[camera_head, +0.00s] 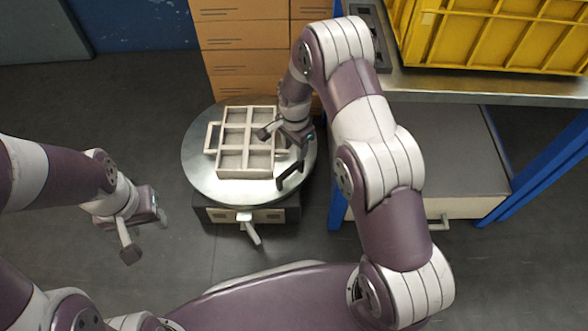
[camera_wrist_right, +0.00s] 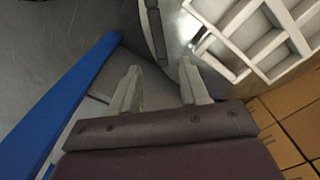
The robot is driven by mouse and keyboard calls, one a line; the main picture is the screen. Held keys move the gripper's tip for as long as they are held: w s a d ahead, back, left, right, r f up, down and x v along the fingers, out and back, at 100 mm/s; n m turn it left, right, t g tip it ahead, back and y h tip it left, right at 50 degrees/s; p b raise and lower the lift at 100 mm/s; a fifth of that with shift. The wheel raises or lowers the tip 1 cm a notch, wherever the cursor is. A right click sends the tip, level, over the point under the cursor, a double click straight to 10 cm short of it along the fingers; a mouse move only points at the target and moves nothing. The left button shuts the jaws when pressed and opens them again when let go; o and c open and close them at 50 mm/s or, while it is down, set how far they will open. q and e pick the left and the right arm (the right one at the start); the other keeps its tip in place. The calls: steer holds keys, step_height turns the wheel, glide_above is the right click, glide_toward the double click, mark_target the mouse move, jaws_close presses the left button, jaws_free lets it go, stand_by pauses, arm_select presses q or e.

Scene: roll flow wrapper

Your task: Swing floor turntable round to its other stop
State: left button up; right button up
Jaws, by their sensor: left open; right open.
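The floor turntable (camera_head: 198,178) is a round grey metal disc on a dark low base. A pale rack with several compartments (camera_head: 247,172) and side handles lies on it. A dark bar handle (camera_head: 289,178) stands at the disc's right front edge. My right gripper (camera_head: 281,148) is open above the disc's right side, close to this handle. In the right wrist view the dark handle (camera_wrist_right: 155,32) lies beyond and roughly between the open fingers (camera_wrist_right: 160,88); I see no contact. My left gripper (camera_head: 146,238) is open and empty over the floor, left of the turntable.
A pale lever (camera_head: 250,228) sticks out of the base's front. Stacked cardboard boxes (camera_head: 235,62) stand behind the disc. A blue-legged metal bench (camera_head: 480,88) with a yellow crate (camera_head: 500,35) and a drawer unit below is close on the right. The left floor is clear.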

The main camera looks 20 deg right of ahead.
mark_target(295, 165)
step_height(295, 165, down, 8)
steer(key=b, duration=0.3)
steer(key=shift+r+b, duration=0.15)
steer(key=shift+b, duration=0.2)
arm_select(q)
step_height(295, 165, down, 5)
steer(key=shift+f, duration=0.1)
arm_select(e)
jaws_close()
